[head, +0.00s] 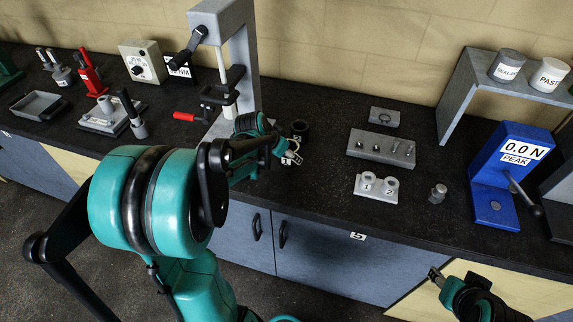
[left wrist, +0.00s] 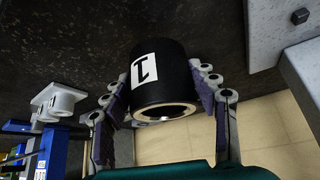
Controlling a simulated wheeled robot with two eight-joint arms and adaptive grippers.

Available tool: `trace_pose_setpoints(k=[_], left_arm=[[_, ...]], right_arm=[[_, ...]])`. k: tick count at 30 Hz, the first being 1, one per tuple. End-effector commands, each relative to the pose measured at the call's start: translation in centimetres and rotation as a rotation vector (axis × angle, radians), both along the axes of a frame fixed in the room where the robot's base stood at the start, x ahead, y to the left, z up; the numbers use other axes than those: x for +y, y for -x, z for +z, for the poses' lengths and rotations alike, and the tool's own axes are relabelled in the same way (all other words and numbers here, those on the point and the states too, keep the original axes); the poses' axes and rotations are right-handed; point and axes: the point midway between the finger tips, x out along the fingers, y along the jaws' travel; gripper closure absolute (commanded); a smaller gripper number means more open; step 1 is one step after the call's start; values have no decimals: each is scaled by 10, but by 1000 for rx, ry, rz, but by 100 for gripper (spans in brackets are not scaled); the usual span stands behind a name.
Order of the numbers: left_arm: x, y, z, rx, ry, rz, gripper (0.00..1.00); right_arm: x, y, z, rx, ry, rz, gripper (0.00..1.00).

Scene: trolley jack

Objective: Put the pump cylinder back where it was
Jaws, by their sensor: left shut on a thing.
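My left gripper (left wrist: 166,88) is shut on a black cylinder (left wrist: 172,62) with a white label reading 1. The fingers press on its two sides, and a pale ring shows at its near end. In the head view the left gripper (head: 289,150) is over the counter, just right of the grey press frame, with the black cylinder (head: 300,127) beside it, partly hidden. A trolley jack (head: 110,117) with a handle stands at the left of the counter. My right gripper (head: 436,277) is in front of the counter at lower right; its jaw opening is unclear.
A grey press frame (head: 244,60) stands behind my left arm. To the right are a block with two cylinders marked 1 and 2 (head: 378,188), a grey plate with small parts (head: 381,147), a small grey cylinder (head: 438,193) and a blue force gauge (head: 505,165).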

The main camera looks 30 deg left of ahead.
Motion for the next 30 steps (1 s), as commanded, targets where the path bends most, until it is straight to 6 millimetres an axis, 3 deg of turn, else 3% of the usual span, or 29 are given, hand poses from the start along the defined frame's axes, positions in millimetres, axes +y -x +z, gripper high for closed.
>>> trace_pose_setpoints(k=[5, 14, 26, 27, 28, 30], left_arm=[[6, -2, -7, -1, 1, 1, 100], [6, -2, -43, -1, 1, 1, 100], [6, -2, -48, -1, 1, 1, 100], [6, -2, -47, 0, 0, 0, 30], [6, -2, -47, 0, 0, 0, 23], [6, -2, -47, 0, 1, -1, 20]], right_arm=[[0, 0, -3, 0, 0, 0, 56], [0, 0, -17, 0, 0, 0, 56], [0, 0, -20, 0, 0, 0, 56], [0, 0, -19, 0, 0, 0, 56], [0, 0, -19, 0, 0, 0, 56], [0, 0, -19, 0, 0, 0, 56]])
